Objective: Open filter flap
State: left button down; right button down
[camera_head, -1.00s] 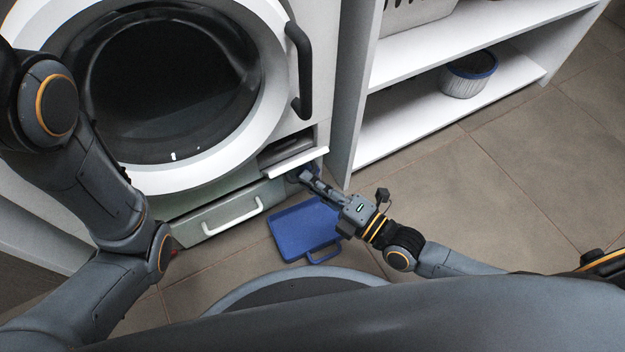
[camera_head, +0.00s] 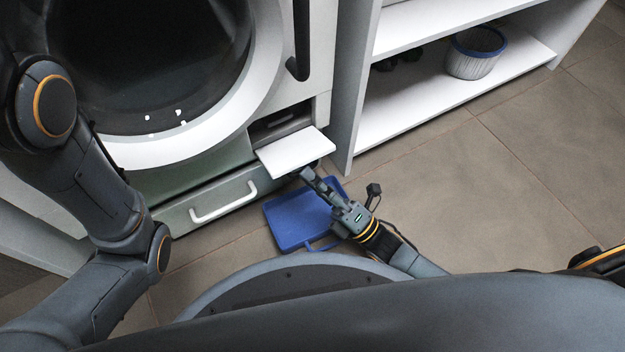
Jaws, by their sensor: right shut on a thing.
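The white filter flap (camera_head: 294,151) is at the lower right of the washing machine front. It is swung out and down, nearly flat, and a dark opening (camera_head: 275,127) shows behind it. My right gripper (camera_head: 307,174) is at the flap's front right edge, shut on it; its fingertips are partly hidden below the flap. My left arm is at the left of the view, and its gripper is out of the picture.
A blue tray (camera_head: 292,222) with a handle lies on the floor below the flap. A drawer with a white handle (camera_head: 224,201) is left of it. A white shelf (camera_head: 400,117) with a blue-rimmed basket (camera_head: 473,62) stands at right. Floor at right is clear.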

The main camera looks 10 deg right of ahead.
jog(key=shift+w+f, duration=0.1)
jog(key=shift+f, duration=0.15)
dwell(0.3)
jog(key=c, duration=1.4)
grip_release()
jog(key=shift+c, duration=0.2)
jog(key=shift+d, duration=0.1)
jog(key=s+d+f, duration=0.2)
jog(key=s+d, duration=0.9)
jog(key=shift+s+d+f, duration=0.2)
jog(key=shift+s+f, duration=0.05)
jog(key=shift+f, duration=0.15)
jog(key=shift+r, duration=0.1)
